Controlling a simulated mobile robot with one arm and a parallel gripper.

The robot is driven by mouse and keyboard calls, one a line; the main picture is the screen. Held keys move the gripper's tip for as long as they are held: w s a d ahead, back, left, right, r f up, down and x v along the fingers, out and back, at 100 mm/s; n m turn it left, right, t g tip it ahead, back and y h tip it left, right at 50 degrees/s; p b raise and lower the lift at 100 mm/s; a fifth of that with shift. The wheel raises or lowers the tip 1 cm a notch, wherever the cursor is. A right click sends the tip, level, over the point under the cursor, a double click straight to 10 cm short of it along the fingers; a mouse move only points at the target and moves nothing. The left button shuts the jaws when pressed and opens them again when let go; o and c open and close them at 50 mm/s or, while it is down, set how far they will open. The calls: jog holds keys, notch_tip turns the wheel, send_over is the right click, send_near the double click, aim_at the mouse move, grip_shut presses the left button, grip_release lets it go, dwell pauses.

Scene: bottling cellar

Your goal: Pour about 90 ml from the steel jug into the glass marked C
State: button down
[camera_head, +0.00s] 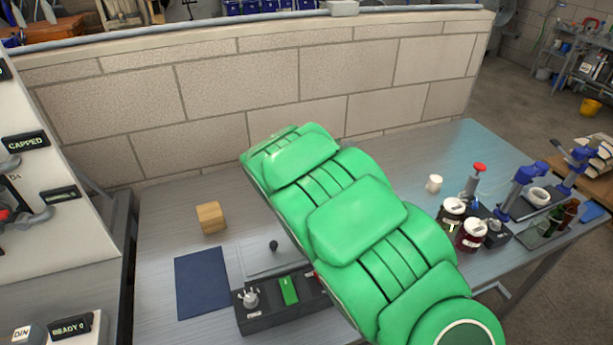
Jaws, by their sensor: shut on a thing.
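My green arm crosses the middle of the view and covers much of the bench. My gripper does not show, so I cannot see its jaws or what they hold. I cannot make out the steel jug anywhere. I cannot make out a glass marked C either; part of the bench is hidden behind my arm.
On the bench (165,235) are a wooden block (211,217), a dark blue mat (202,283) and a black control box (265,318). A white cup (434,184), dark labelled jars (472,235) and blue-handled devices (522,190) stand right. A block wall (300,85) runs behind.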

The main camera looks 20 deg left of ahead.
jog(key=shift+a+r+n+b, duration=0.5)
jog(key=shift+a+r+b, duration=0.1)
jog(key=shift+a+b, duration=0.1)
dwell(1.1)
jog(key=shift+a+r+n+t+b, duration=0.3)
jog(key=shift+a+n, duration=0.2)
jog(key=shift+a, duration=0.15)
dwell(0.6)
jog(key=shift+w+d+f+m, duration=0.1)
jog(key=shift+d+f+m, duration=0.25)
jog(key=shift+d, duration=0.3)
jog(key=shift+d+f+m, duration=0.2)
jog(key=shift+d+m, duration=0.25)
jog(key=shift+d, duration=0.15)
jog(key=shift+d+f+m+g+y, duration=0.4)
jog(key=shift+d+f+m+g, duration=0.1)
jog(key=shift+d+f+m, duration=0.85)
jog(key=shift+f+m, duration=0.05)
jog(key=shift+f, duration=0.05)
